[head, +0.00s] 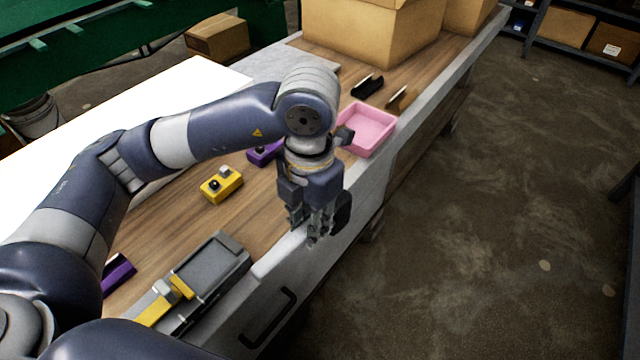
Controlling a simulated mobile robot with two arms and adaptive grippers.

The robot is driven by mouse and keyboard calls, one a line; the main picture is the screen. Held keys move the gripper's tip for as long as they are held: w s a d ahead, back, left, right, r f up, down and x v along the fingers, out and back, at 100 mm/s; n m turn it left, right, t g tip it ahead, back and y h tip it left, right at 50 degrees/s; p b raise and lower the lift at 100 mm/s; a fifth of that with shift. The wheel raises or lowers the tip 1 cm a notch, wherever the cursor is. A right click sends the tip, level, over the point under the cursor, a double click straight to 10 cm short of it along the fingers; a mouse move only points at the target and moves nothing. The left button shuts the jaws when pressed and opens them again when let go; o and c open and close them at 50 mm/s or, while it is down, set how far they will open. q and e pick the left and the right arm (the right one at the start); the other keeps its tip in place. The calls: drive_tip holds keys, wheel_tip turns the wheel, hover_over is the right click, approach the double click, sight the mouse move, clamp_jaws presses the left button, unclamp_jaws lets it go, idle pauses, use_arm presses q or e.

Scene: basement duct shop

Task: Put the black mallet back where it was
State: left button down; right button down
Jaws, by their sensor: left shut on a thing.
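My left gripper (316,232) points down over the bench's front edge, to the right of the yellow switch box. It is shut on the black mallet (343,211), which shows as a dark rounded piece at the right of the fingers. The fingers hide the rest of the mallet, and its handle cannot be made out. My right gripper is not in view.
The wooden bench (255,213) holds a yellow box (222,185), a purple box (264,153), a grey machine vise (205,275) and a pink tray (373,128). A black item (367,87), a brown item (397,98) and a cardboard box (375,30) are farther back.

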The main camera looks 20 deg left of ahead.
use_arm(q)
drive_tip(key=shift+f+n, duration=0.15)
drive_tip(key=shift+n, duration=0.25)
drive_tip(key=shift+w, duration=0.15)
drive_tip(key=w+a+p, duration=0.1)
drive_tip(key=w+a, duration=0.1)
drive_tip(key=w, duration=0.2)
drive_tip(key=w+a+f, duration=0.1)
drive_tip(key=w+a, duration=0.1)
drive_tip(key=w, duration=0.3)
drive_tip(key=w+a+p, duration=0.1)
drive_tip(key=w+a, duration=0.1)
drive_tip(key=w, duration=0.3)
drive_tip(key=shift+w+a+f+p, duration=0.1)
drive_tip(key=shift+a+f+p, duration=0.15)
drive_tip(key=shift+p, duration=0.1)
drive_tip(key=shift+f+p, duration=0.5)
drive_tip(key=shift+f, duration=1.25)
drive_tip(key=shift+w, duration=0.1)
drive_tip(key=shift+f, duration=0.1)
drive_tip(key=c, duration=1.8)
unclamp_jaws()
drive_tip(key=shift+f, duration=0.15)
drive_tip(key=o, duration=0.4)
